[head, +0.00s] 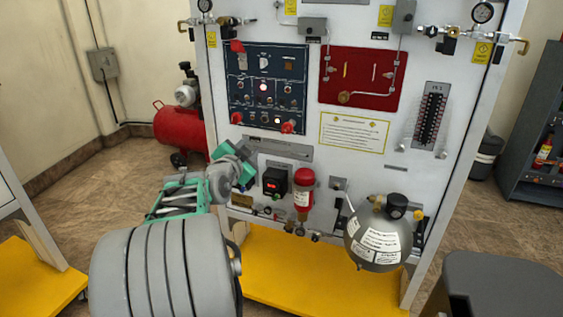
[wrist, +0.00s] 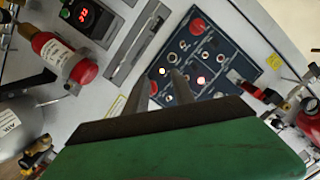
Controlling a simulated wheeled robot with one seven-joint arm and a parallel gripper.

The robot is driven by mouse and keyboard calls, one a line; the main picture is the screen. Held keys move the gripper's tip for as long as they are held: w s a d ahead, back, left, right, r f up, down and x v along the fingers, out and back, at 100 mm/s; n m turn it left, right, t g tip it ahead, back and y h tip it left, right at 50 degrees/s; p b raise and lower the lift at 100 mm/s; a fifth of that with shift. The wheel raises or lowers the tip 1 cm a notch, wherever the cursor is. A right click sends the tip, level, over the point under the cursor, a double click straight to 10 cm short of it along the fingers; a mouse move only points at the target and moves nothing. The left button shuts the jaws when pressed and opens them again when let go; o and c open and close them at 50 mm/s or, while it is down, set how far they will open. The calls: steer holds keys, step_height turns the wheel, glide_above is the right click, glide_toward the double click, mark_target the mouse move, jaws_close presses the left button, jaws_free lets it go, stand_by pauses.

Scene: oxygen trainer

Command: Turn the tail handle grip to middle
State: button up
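I cannot tell for sure which part is the tail handle grip. A blue control panel (head: 265,85) with red knobs, small switches and lit lamps is at the upper left of the trainer board, and it also fills the middle of the wrist view (wrist: 215,60). A red panel (head: 335,65) to its right carries a thin metal tube and a brass fitting. My gripper (head: 246,160) is just below the blue panel in the head view. In the wrist view its two fingers (wrist: 160,84) stand apart, pointing at the blue panel, with no object seen held between them.
A red cylinder (head: 303,194), a black box with a red display (head: 276,182) and a grey round tank (head: 373,243) are right of my gripper. A red compressor tank (head: 178,126) stands behind at left. A yellow base (head: 300,280) lies below the board.

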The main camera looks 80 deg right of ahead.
steer(key=m+g+h, duration=0.2)
glide_toward(285, 131)
steer(key=d, duration=0.8)
steer(key=shift+s+d+r, duration=0.1)
steer(key=shift+s+d, duration=0.1)
steer(key=shift+s, duration=0.1)
jaws_close()
